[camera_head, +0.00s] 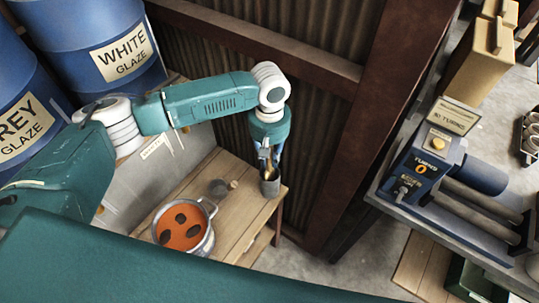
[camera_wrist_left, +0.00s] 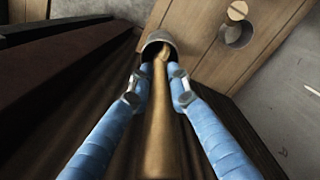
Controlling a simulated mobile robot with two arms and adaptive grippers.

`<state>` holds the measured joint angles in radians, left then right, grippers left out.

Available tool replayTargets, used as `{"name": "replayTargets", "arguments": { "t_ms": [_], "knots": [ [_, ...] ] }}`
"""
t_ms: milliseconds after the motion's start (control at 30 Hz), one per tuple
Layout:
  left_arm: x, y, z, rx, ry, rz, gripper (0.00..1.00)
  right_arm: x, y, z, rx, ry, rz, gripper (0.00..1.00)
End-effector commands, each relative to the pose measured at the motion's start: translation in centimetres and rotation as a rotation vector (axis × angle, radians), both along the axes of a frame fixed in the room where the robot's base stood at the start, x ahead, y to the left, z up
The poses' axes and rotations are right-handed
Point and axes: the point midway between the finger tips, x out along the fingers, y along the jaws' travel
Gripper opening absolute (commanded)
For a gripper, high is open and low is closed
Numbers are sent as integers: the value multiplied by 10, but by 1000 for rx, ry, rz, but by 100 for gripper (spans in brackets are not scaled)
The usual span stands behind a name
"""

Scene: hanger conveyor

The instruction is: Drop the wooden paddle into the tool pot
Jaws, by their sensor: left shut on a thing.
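My left gripper (camera_wrist_left: 157,92) points down over the tool pot, its blue-wrapped fingers on either side of the wooden paddle (camera_wrist_left: 159,125). It is shut on the paddle. The grey tool pot (camera_head: 270,187) stands at the right end of a wooden bench, directly below the gripper in the head view. In the left wrist view, the paddle's far end reaches the mouth of the pot (camera_wrist_left: 157,36). I cannot tell how deep it is inside, and the pot's bottom is hidden. My right gripper is not in view.
A metal pot of orange liquid with dark lumps (camera_head: 183,228) stands on the bench (camera_head: 240,217), left of the tool pot. A corrugated wall (camera_head: 232,135) rises close behind. Glaze drums (camera_head: 105,45) stand at the left. A control box (camera_head: 425,165) is at the right.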

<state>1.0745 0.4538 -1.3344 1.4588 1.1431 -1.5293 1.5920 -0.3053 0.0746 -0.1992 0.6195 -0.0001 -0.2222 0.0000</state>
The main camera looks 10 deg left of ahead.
Motion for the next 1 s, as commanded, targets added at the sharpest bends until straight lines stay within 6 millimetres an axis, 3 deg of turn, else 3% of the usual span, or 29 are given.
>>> {"name": "replayTargets", "arguments": {
  "t_ms": [700, 733, 800, 1000],
  "knots": [
    [0, 0, -12, 0, 0, 0, 0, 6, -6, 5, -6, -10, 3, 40],
    [0, 0, -12, 0, 0, 0, 20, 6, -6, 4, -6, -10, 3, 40],
    [0, 0, -12, 0, 0, 0, 34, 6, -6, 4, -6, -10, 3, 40],
    [0, 0, -12, 0, 0, 0, 36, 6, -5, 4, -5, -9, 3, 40]
  ]
}}
